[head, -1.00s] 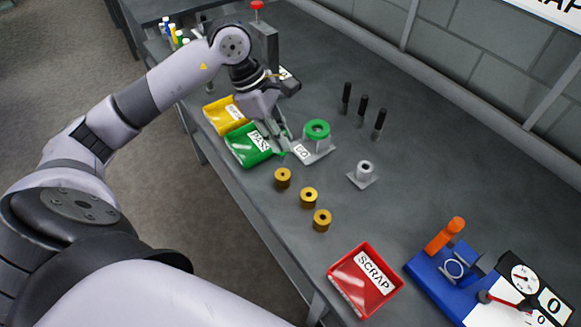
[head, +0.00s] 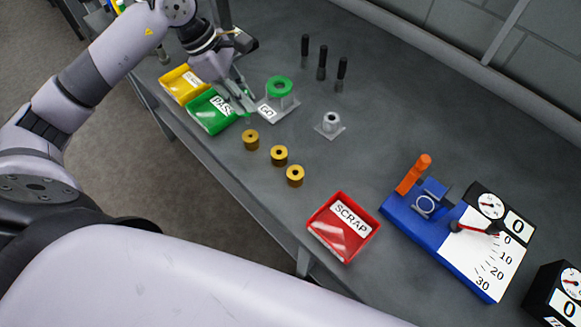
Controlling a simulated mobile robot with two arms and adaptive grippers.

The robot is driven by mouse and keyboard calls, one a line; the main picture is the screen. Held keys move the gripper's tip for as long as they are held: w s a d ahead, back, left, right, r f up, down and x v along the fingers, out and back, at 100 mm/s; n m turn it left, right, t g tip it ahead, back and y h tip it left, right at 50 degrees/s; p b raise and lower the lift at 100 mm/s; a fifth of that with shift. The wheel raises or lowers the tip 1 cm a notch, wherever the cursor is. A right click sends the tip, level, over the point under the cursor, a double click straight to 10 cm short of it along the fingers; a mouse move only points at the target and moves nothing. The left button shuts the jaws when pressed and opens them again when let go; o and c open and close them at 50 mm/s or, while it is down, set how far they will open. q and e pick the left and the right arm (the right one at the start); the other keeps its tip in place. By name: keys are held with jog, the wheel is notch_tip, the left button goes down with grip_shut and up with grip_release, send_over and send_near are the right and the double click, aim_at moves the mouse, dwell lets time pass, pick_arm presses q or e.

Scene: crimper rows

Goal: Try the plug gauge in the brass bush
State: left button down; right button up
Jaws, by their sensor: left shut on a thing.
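My left gripper (head: 243,104) reaches down at the bench between the green tray and the GO stand. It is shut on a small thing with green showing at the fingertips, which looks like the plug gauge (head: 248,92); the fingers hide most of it. Three brass bushes stand upright in a slanting row: one (head: 251,140) nearest the gripper, a middle one (head: 279,155) and one (head: 295,176) nearest the scrap tray. My right gripper is out of view.
A grey holder (head: 331,123) on a square base stands right of the GO stand. Three black pins (head: 322,63) stand behind. Green pass tray (head: 206,119), yellow tray (head: 176,88) and red scrap tray (head: 322,245) line the front edge. A blue dial fixture (head: 408,218) stands at right.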

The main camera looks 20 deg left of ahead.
pick_arm(q)
jog(key=s+d+f+p, duration=0.1)
jog(key=s+d, duration=0.1)
jog(key=d, duration=0.5)
jog(key=s+d+f+p, duration=0.1)
jog(key=s+d+f, duration=0.1)
jog(key=d, duration=0.5)
jog(key=shift+s+f+p, duration=0.25)
jog(key=shift+s+p, duration=0.05)
jog(key=shift+s, duration=0.3)
jog(key=shift+f+b, duration=0.4)
jog(key=shift+b, duration=0.25)
jog(key=shift+f+b, duration=0.15)
jog(key=shift+b, duration=0.6)
dwell(0.9)
jog(key=shift+f+b, duration=1.3)
jog(key=shift+b, duration=0.1)
dwell(0.6)
jog(key=shift+r, duration=0.1)
dwell(0.6)
notch_tip(320, 180, up, 7)
jog(key=p, duration=0.4)
dwell(1.2)
